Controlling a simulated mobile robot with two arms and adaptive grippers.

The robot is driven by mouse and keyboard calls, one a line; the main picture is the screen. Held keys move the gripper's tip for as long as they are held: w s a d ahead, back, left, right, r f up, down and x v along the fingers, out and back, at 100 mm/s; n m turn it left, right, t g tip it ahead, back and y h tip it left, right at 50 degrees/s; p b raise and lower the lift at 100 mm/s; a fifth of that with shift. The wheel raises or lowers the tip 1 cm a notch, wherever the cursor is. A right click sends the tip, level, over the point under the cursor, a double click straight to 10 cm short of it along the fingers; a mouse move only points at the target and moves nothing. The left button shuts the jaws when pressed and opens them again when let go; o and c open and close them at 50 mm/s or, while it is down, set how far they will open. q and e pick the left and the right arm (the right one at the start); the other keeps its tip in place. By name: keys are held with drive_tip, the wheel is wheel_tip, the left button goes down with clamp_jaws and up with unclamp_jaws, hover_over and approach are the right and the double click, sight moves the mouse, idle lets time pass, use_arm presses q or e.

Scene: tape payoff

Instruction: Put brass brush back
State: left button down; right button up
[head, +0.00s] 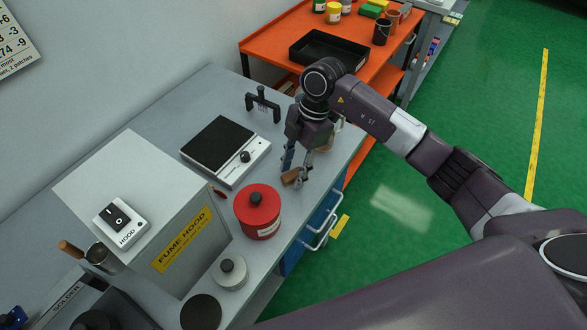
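My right gripper (296,171) reaches down over the right part of the grey bench (262,272), near its edge. Its two fingers show apart, with a small brown, wood-coloured piece (291,177) at their tips. This may be part of the brass brush, but bristles cannot be made out. I cannot tell whether the fingers grip it or whether it touches the bench. Another brown thing (326,143) is partly hidden behind the gripper. My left gripper is not in view.
A red lidded pot (258,212), a black-topped white device (225,150), and a dark stand (262,104) are near the gripper. The fume hood box (150,200) stands left. An orange cart (270,45) with a black tray (328,52) stands behind. Green floor is clear at right.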

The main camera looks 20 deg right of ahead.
drive_tip(key=shift+r, duration=0.1)
drive_tip(key=b+v, duration=0.1)
drive_tip(key=v, duration=1.1)
drive_tip(key=shift+b, duration=0.4)
